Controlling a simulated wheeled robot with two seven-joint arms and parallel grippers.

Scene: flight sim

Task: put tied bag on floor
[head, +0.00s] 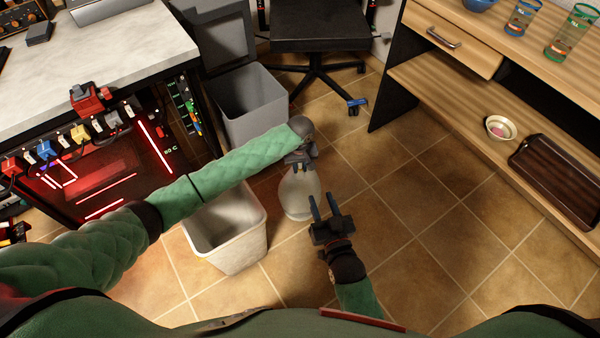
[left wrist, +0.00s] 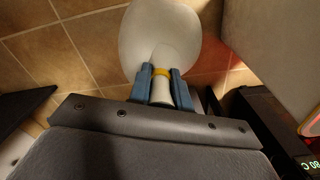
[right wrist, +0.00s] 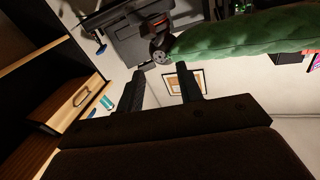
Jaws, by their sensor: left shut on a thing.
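The tied bag (head: 299,196) is a pale, see-through white bag hanging below my left gripper (head: 300,158). In the left wrist view the bag (left wrist: 160,38) has a yellow tie around its neck, and the blue fingers of my left gripper (left wrist: 165,85) are shut on the neck. The bag is over the tiled floor (head: 400,225); I cannot tell whether its bottom touches the tiles. My right gripper (head: 325,206) is open and empty, just right of the bag. In the right wrist view its fingers (right wrist: 164,92) stand apart with nothing between them.
A white bin (head: 232,258) stands left of the bag, and a grey bin (head: 262,118) stands behind it. An office chair (head: 318,30) is at the back. A wooden shelf unit (head: 470,105) is at the right. The tiles between bag and shelf are clear.

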